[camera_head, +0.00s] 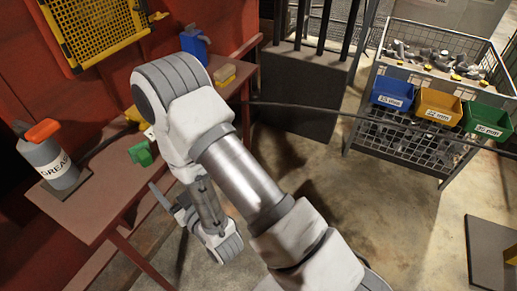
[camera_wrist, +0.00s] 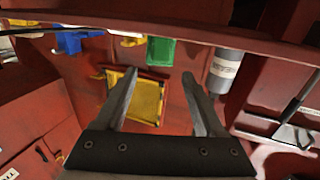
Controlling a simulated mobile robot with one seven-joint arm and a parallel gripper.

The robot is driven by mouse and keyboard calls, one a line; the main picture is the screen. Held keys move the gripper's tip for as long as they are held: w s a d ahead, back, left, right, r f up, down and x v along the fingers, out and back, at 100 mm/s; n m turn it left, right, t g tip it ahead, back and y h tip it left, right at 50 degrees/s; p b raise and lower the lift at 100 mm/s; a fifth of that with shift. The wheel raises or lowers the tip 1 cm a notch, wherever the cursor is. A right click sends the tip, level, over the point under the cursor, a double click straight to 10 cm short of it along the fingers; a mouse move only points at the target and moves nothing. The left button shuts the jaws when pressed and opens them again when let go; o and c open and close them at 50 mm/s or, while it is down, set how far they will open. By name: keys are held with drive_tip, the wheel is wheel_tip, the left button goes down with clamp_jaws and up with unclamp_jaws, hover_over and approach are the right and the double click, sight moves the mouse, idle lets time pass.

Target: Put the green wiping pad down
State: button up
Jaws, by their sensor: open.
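The green wiping pad (camera_head: 140,153) rests on the reddish-brown shelf (camera_head: 88,215), between the grease can and my arm. It also shows in the wrist view (camera_wrist: 160,51), near the top and beyond my fingertips. My gripper (camera_wrist: 145,78) is open, with nothing between its two fingers. In the head view my gripper (camera_head: 160,196) is low beside the shelf's front edge, apart from the pad and partly hidden by my own wrist.
A grey grease can (camera_head: 48,160) with an orange top stands left on the shelf. A blue item (camera_head: 194,43) and a yellow block (camera_head: 224,74) are farther along. A wire rack (camera_head: 385,133) with blue, yellow and green bins stands right. Open floor (camera_head: 385,205) lies before it.

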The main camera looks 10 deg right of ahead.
drive_tip(key=w+d+r+m+g+h, duration=0.1)
drive_tip(key=w+d+r+g+h, duration=0.2)
drive_tip(key=w+r, duration=0.35)
drive_tip(key=d+r+m+g+h, duration=0.1)
drive_tip(key=d+r+m+h, duration=0.15)
drive_tip(key=d+r, duration=0.65)
drive_tip(key=s+d+r+m+g+h, duration=0.1)
drive_tip(key=s+d+r+g, duration=0.1)
drive_tip(key=s+d, duration=0.2)
drive_tip(key=s+d+r+g+h, duration=0.1)
drive_tip(key=s+d, duration=0.4)
drive_tip(key=s, duration=0.6)
drive_tip(key=s+d+r+m+g+h, duration=0.1)
drive_tip(key=s+d+r+g, duration=0.1)
drive_tip(key=s+d+r, duration=0.2)
drive_tip(key=s, duration=0.3)
drive_tip(key=shift+s+d+m+g+h, duration=0.2)
drive_tip(key=shift+s+m+g+h, duration=0.15)
drive_tip(key=shift+g, duration=0.05)
drive_tip(key=shift+r, duration=0.15)
wheel_tip(320, 180, up, 10)
drive_tip(key=p, duration=1)
drive_tip(key=shift+r, duration=0.15)
